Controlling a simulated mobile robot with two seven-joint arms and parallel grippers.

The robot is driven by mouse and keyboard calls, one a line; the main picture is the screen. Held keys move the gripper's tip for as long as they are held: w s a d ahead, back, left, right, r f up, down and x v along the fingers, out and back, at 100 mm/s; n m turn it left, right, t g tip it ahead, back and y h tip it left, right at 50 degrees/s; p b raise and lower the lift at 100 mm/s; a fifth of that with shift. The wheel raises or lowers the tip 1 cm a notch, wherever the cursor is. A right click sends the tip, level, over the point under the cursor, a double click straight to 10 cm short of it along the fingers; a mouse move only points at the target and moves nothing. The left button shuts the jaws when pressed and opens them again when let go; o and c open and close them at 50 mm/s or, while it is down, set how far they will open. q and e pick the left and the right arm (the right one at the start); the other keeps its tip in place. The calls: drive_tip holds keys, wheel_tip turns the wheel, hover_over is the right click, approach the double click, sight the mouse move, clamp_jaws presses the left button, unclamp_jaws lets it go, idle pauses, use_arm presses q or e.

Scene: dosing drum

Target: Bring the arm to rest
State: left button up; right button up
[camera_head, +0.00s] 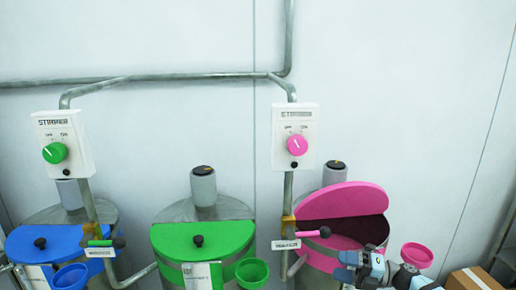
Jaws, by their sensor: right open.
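My right gripper (347,266) is at the lower right, in front of the pink drum (322,263). Its arm comes in from the bottom right and it appears empty, with its jaws open; the fingertips are small and partly hard to make out. The pink drum's half lid (344,200) is raised, and a dark opening (355,229) shows beneath it. The gripper is below that opening in the picture; I cannot tell whether it touches the drum. My left gripper is not in view.
A green-lidded drum (203,240) and a blue-lidded drum (45,243) stand to the left, both lids down. Pink (417,255), green (252,272) and blue (70,277) cups are near the drums. Two stirrer boxes (295,137) (63,145) hang on pipes. A cardboard box (472,279) is at the lower right.

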drive_tip(key=s+a+f+m+t+h, duration=0.1)
drive_tip(key=s+f+m+h, duration=0.4)
drive_tip(key=s+m, duration=0.5)
drive_tip(key=s+a+f+m+t+h+p, duration=0.1)
drive_tip(key=s+f+m+t+h, duration=0.2)
drive_tip(key=s+m, duration=0.8)
drive_tip(key=s+a+f+m+t+h+p, duration=0.1)
drive_tip(key=s+f+m+t+h, duration=0.1)
drive_tip(key=s+f+m+h, duration=0.5)
drive_tip(key=s+f+m, duration=0.3)
drive_tip(key=s+f, duration=0.1)
drive_tip(key=shift+s+a, duration=0.2)
drive_tip(key=shift+f, duration=0.1)
